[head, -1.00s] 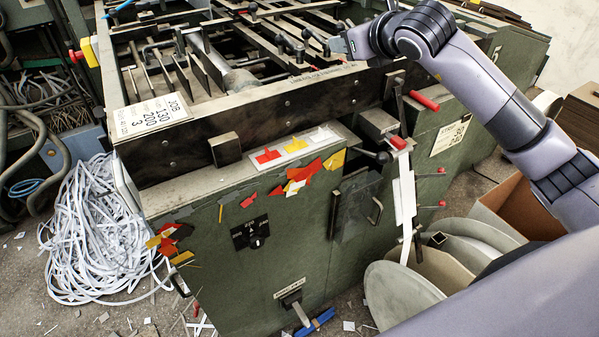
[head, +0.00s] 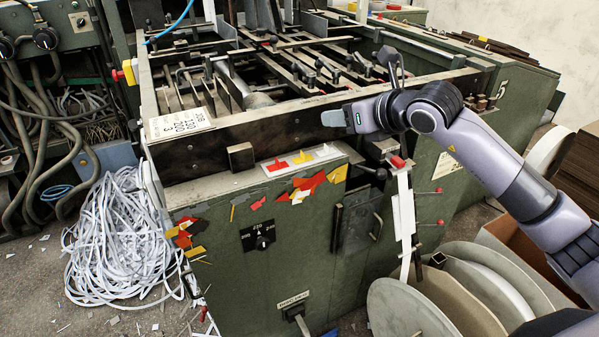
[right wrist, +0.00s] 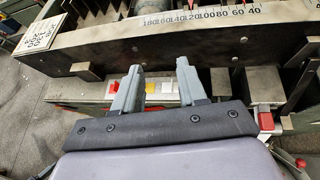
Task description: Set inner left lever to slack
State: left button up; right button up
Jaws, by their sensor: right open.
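Several dark-knobbed levers (head: 312,80) stand inside the open top of the green feeder (head: 290,250), behind its dark front beam (head: 265,130). I cannot tell which one is the inner left lever or how it is set. My right gripper (head: 336,117) is in front of the beam, nearer me than the levers, and touches none that I can see. In the right wrist view the right gripper (right wrist: 157,78) is open with nothing between its fingers. The beam and its number scale (right wrist: 200,16) lie beyond the fingertips there. My left gripper is not in view.
Red, yellow and white tabs (head: 302,157) lie on the ledge below the beam. A red-ended handle (head: 397,162) sticks out beside my right forearm. A job card (head: 180,123) is at the left corner, and white strips (head: 120,235) pile on the floor.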

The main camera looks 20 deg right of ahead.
jog(key=s+a+f+m+g+y, duration=0.1)
jog(key=s+a+f+y, duration=0.1)
jog(key=s+a+y, duration=0.1)
jog(key=s+a+f+m+g+y+p, duration=0.1)
jog(key=s+a+f+y, duration=0.2)
jog(key=a, duration=0.5)
jog(key=shift+s+a+g+y, duration=0.3)
jog(key=shift+s+y, duration=0.1)
jog(key=shift+y, duration=0.5)
jog(key=shift+r, duration=0.15)
